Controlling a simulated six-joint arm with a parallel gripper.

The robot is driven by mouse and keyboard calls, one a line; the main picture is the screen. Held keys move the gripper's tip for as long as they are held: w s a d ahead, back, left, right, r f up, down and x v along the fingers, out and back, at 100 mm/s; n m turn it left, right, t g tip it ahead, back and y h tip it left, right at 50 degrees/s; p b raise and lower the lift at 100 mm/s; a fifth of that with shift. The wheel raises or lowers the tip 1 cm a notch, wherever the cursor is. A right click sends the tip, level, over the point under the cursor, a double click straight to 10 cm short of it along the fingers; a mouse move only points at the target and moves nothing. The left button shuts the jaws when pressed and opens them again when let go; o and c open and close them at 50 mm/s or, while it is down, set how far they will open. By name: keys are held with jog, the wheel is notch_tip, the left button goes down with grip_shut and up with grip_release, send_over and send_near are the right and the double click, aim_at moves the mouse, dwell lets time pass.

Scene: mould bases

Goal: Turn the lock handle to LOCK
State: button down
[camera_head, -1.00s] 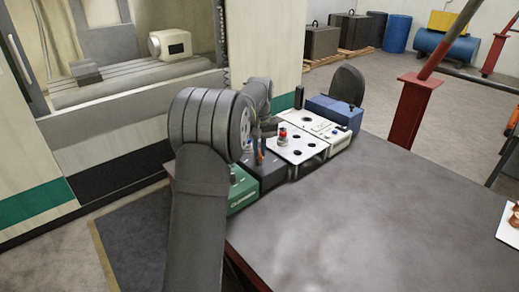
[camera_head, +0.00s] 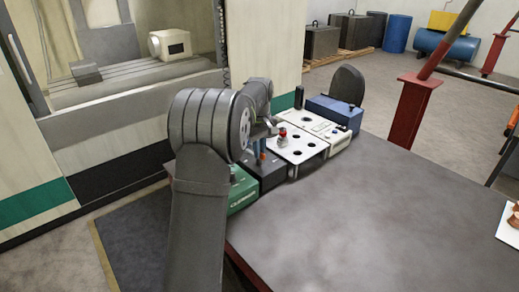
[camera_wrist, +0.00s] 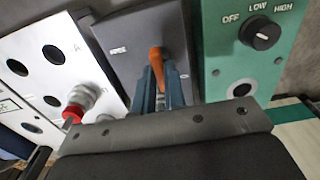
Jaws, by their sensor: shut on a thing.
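The lock handle (camera_wrist: 156,62) is an orange lever on a dark grey box (camera_wrist: 126,30) in the wrist view. It points nearly along the picture's vertical, leaning slightly. Small pale labels sit on the box to the left and right of it, too small to read surely. My gripper (camera_wrist: 160,88) is shut on the handle, with its dark blue fingers at either side of the lever's lower part. In the head view my gripper (camera_head: 261,148) is over the dark box, partly hidden by my arm, and the handle is hard to make out.
Right of the box in the wrist view is a green box (camera_wrist: 222,62) with a black knob (camera_wrist: 262,35). To the left is a white plate (camera_wrist: 62,75) with holes and a red-topped part (camera_wrist: 73,112). The grey tabletop (camera_head: 370,215) is clear in front.

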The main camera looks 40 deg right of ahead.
jog(key=shift+r, duration=0.1)
jog(key=c, duration=1.5)
grip_release()
notch_tip(320, 180, up, 17)
jog(key=shift+r, duration=0.15)
notch_tip(320, 180, down, 18)
jog(key=shift+r, duration=0.25)
jog(key=shift+r, duration=0.1)
